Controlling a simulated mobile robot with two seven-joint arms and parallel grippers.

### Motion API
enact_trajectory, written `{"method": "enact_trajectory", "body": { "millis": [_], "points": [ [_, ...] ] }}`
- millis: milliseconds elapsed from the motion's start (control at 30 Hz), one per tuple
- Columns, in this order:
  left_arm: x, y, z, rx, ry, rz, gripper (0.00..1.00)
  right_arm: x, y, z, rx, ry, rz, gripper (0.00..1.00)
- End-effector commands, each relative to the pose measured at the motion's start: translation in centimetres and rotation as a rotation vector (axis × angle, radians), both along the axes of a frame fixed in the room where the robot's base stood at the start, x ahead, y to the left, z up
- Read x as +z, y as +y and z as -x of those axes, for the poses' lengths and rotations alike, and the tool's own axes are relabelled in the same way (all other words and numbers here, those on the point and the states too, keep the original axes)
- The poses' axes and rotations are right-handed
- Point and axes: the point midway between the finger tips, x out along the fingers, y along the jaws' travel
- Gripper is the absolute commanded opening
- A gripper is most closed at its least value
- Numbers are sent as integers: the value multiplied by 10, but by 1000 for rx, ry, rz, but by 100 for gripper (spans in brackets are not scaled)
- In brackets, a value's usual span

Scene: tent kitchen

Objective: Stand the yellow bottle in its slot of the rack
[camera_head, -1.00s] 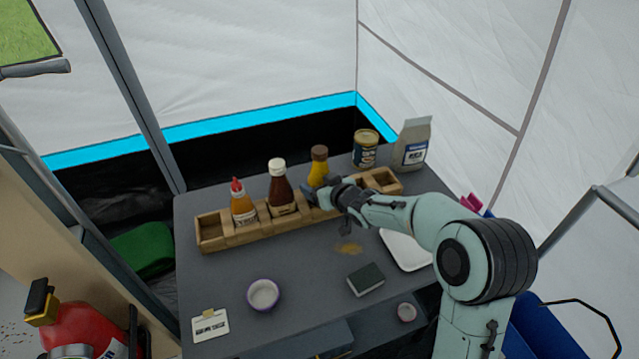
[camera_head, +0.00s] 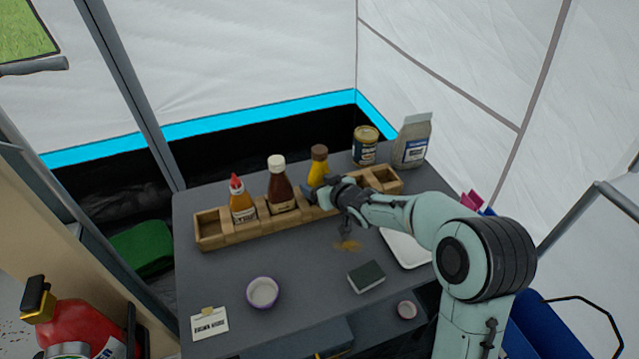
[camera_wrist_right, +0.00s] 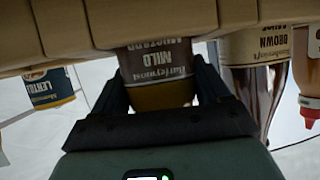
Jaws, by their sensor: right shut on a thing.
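The yellow bottle (camera_head: 318,172) with a brown cap stands upright at the wooden rack (camera_head: 238,234), to the right of the dark red bottle. My right gripper (camera_head: 320,190) is shut on the yellow bottle from the front right. In the right wrist view, upside down, the fingers straddle the bottle (camera_wrist_right: 160,92) around its label and yellow body. The rack's wall (camera_wrist_right: 130,22) hides the bottle's lower end, so its base and how deep it sits cannot be seen. My left gripper is not in view.
An orange bottle (camera_head: 241,204) and a dark red bottle (camera_head: 280,188) stand in the rack to the left. A can (camera_head: 365,146) and a grey bag (camera_head: 412,143) stand behind its right end. A bowl (camera_head: 263,292) and a dark sponge-like block (camera_head: 366,277) lie in front.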

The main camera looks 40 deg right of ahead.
Motion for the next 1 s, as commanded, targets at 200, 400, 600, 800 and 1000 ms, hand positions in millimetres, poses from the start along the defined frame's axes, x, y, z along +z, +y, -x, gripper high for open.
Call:
{"method": "enact_trajectory", "body": {
  "millis": [200, 400, 600, 800, 1000],
  "points": [
    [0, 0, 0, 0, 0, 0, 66, 2, 0, -1, 0, -4, 0, 25],
    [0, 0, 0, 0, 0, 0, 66, 1, 0, 0, 0, -2, 0, 100],
    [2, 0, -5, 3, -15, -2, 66, 0, 0, 1, 0, 2, -1, 100],
    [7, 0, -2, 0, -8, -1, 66, 18, 3, 32, -2, -2, 0, 100],
    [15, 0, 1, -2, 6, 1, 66, 39, 7, 74, -2, -3, 0, 100]
  ]
}}
